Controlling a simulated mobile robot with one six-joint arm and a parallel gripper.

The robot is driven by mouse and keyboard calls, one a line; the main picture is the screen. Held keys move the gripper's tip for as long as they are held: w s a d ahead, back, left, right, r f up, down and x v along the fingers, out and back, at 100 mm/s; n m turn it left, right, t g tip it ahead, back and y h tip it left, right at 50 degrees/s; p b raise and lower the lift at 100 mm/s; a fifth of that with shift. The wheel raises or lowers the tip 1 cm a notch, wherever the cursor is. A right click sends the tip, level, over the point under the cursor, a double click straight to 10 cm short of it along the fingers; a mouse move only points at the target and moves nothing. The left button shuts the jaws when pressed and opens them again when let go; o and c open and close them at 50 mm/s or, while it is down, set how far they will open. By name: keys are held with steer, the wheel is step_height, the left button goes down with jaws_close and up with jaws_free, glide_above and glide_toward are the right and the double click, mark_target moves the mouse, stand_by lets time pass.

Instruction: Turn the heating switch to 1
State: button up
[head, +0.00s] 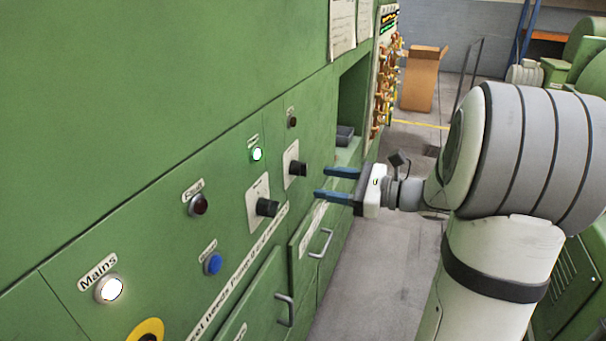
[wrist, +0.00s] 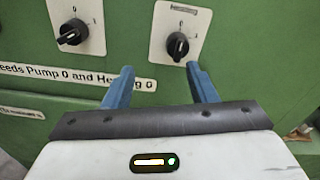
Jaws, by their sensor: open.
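Two black rotary switches on white plates sit side by side on the green cabinet front. The near switch (head: 267,207) is the left one in the wrist view (wrist: 72,32), with 0 above it and 1 to its right. The far switch (head: 298,168) is the right one in the wrist view (wrist: 178,47); its knob looks roughly upright. The plate titles are too small to read, so I cannot tell which is heating. My gripper (head: 324,183) is open and empty, its blue fingers pointing at the panel. In the wrist view, its fingertips (wrist: 160,69) are below the far switch, apart from it.
Drawer handles (head: 321,243) stick out below. The floor aisle (head: 375,230) right of the cabinet is clear.

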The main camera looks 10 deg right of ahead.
mark_target(306, 171)
steer(key=shift+m+t, duration=0.5)
steer(key=shift+t, duration=0.1)
steer(key=w+a, duration=0.2)
steer(key=w+a+p, duration=0.1)
steer(key=w+a, duration=0.1)
steer(key=w, duration=0.1)
steer(key=shift+w+a+r, duration=0.1)
steer(key=shift+w+a, duration=0.2)
